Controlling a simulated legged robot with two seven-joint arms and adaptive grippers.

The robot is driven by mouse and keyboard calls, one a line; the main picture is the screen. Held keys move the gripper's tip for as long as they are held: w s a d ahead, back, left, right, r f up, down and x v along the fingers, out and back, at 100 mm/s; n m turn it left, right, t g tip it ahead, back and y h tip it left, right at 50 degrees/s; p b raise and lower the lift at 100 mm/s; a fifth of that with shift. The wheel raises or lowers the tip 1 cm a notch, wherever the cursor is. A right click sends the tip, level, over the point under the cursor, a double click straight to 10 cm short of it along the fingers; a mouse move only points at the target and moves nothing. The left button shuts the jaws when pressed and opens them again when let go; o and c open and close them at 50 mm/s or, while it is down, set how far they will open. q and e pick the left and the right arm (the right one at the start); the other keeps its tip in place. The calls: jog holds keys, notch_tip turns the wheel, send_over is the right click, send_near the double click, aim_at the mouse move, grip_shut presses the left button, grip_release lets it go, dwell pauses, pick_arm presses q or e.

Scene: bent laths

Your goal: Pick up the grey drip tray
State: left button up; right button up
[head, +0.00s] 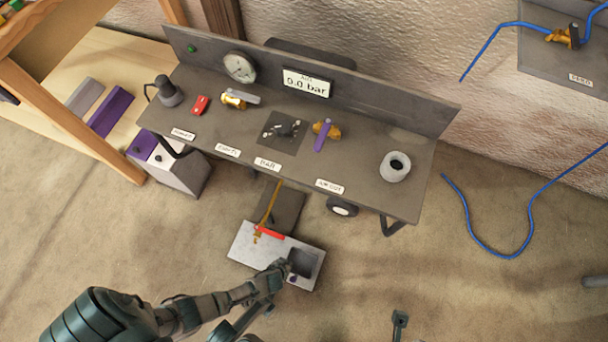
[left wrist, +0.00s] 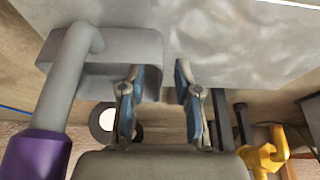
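The grey drip tray (head: 303,262) is a small open box at the right end of a pale low board. In the left wrist view the tray (left wrist: 95,48) fills the upper left, and one of its walls lies in line with the gap between my fingers. My left gripper (head: 281,267) is at the tray's left side in the head view. In the left wrist view its fingers (left wrist: 158,95) are apart, with a visible gap; contact with the tray cannot be told.
The pale board (head: 246,243) also carries a red-handled brass part (head: 267,232). Behind stands a grey workbench (head: 360,165) with a gauge (head: 240,67), a display and valves. A grey pipe with a purple grip (left wrist: 38,155) is close left of my fingers.

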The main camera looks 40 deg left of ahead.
pick_arm(q)
notch_tip(320, 180, down, 2)
jog(key=shift+a+b, duration=0.1)
jog(key=shift+b, duration=0.2)
jog(key=shift+w+f, duration=0.15)
jog(key=shift+w+a, duration=0.1)
jog(key=shift+w, duration=0.1)
grip_shut()
jog(key=shift+r, duration=0.2)
